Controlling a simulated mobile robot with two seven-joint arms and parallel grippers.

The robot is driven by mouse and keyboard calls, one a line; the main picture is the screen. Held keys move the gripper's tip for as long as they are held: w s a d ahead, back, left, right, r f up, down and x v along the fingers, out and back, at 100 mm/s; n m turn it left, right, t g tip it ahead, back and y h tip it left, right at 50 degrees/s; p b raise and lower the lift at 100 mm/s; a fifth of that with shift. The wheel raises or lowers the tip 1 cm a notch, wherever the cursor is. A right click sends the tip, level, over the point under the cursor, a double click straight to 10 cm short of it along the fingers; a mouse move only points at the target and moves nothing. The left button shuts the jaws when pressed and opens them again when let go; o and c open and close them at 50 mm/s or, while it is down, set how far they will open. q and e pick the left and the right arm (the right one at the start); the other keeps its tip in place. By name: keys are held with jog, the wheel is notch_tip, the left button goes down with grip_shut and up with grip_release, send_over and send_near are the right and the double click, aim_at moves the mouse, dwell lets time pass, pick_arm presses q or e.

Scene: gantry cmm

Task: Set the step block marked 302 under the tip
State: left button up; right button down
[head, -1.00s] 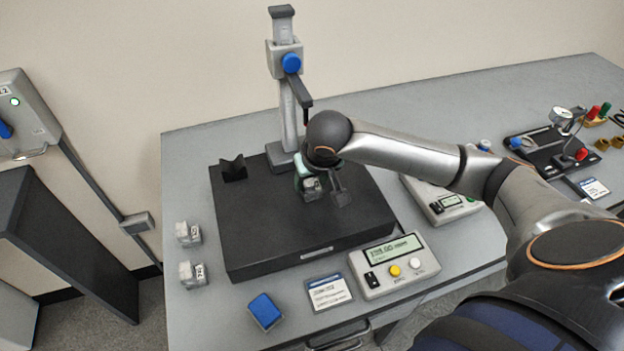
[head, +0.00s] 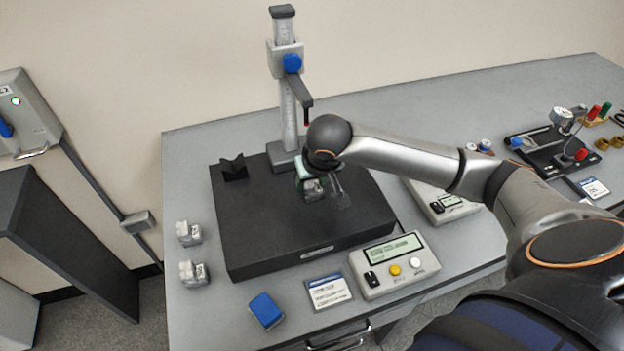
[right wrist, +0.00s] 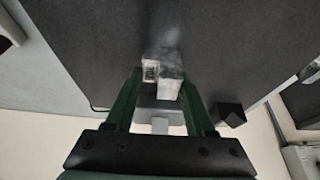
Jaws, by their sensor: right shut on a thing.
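My right gripper (head: 313,186) is over the black plate in front of the height gauge, shut on a small grey step block (head: 313,194). In the right wrist view the block (right wrist: 170,86) sits between the green fingers, with a label on one side too small to read. The gauge's tip (head: 306,122) is a thin red-ended pin under its arm, above and behind my gripper. Whether the block touches the plate I cannot tell. My left gripper is out of view.
The black plate (head: 250,240) is mostly clear, with a black V-block (head: 233,168) at its back left. Two more step blocks (head: 188,233) (head: 193,273) stand left of it. A blue block (head: 265,311), a card (head: 328,292) and a readout box (head: 395,264) lie in front.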

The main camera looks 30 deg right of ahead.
jog(key=shift+c, duration=0.9)
grip_release()
jog(key=shift+r, duration=0.1)
jog(key=p+v, duration=0.1)
jog(key=v, duration=1.1)
jog(key=shift+r, duration=0.15)
jog(key=shift+s, duration=0.1)
